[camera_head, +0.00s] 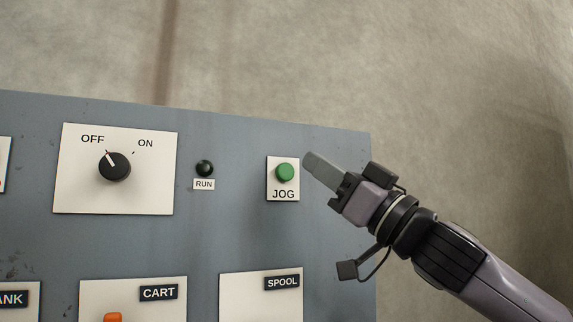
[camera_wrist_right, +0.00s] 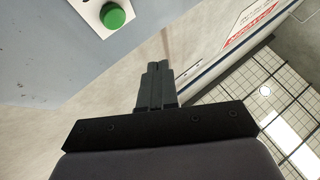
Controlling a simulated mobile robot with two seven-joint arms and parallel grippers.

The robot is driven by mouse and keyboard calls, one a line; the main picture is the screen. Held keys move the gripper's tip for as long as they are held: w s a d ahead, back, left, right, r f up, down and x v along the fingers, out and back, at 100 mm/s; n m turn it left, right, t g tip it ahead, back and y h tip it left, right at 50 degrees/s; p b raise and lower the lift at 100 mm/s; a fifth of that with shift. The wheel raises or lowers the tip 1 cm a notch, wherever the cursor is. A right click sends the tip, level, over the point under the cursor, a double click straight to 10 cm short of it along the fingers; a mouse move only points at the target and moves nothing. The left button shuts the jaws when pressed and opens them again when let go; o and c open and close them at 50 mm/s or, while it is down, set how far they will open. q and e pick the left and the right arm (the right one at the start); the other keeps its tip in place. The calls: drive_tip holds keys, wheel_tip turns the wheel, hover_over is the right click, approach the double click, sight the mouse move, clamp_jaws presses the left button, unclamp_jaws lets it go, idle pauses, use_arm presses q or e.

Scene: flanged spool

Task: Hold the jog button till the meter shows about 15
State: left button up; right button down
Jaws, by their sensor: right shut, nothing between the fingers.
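The green round jog button (camera_head: 285,172) sits on a white plate marked JOG (camera_head: 283,194), near the right edge of the grey panel. It also shows at the upper left of the right wrist view (camera_wrist_right: 115,17). My right gripper (camera_head: 308,158) is shut and empty, its fingertips just right of the JOG plate. In the right wrist view the closed fingers (camera_wrist_right: 156,66) point up the picture, to the right of the button. No contact with the button shows. No meter is in view. My left gripper is not in view.
A black knob (camera_head: 114,166) on a plate marked OFF and ON points toward OFF. A dark RUN lamp (camera_head: 204,168) is left of the button. Plates marked CART (camera_head: 158,293) and SPOOL (camera_head: 282,282) are below, partly cut off. An orange part (camera_head: 113,317) shows on the CART plate.

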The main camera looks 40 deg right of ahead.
sight(282, 164)
drive_tip(key=w+p, duration=0.1)
drive_tip(key=w, duration=0.1)
drive_tip(key=w+d+p, duration=0.1)
drive_tip(key=w+p, duration=0.1)
drive_tip(key=w+d+p, duration=0.1)
drive_tip(key=w, duration=0.1)
drive_tip(key=shift+w+p, duration=0.15)
drive_tip(key=shift+p, duration=0.2)
idle(1.7)
drive_tip(key=shift+w+d+p, duration=0.15)
drive_tip(key=shift+w+p, duration=0.2)
drive_tip(key=shift+w, duration=0.05)
drive_tip(key=shift+w+d+p, duration=0.15)
drive_tip(key=shift+w+p, duration=0.2)
drive_tip(key=shift+w, duration=0.15)
idle(4.5)
